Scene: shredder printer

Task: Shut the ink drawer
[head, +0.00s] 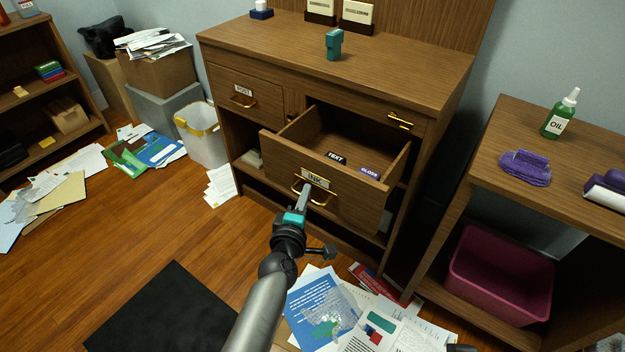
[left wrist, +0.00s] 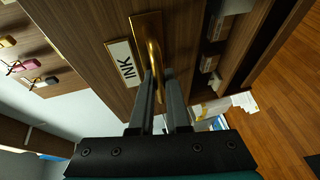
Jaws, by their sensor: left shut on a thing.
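The ink drawer (head: 283,167) is pulled well out of the wooden cabinet (head: 300,55), and its inside shows. Its front has an INK label (head: 315,178) and a brass handle (head: 327,199). My left gripper (head: 304,195) is at this handle in front of the drawer. In the left wrist view, the gripper (left wrist: 164,95) is shut on the brass handle (left wrist: 153,45), beside the INK label (left wrist: 124,65). Small TEXT (head: 336,158) and GLOSS (head: 370,172) labels show inside the drawer. My right gripper is not clearly in view.
The POST drawer (head: 240,95) at upper left is closed. A white bin (head: 205,135) stands left of the cabinet. Papers (head: 330,305) lie on the floor below the drawer. A side shelf (head: 505,120) with an oil bottle (head: 560,115) and a pink bin (head: 500,275) is at right.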

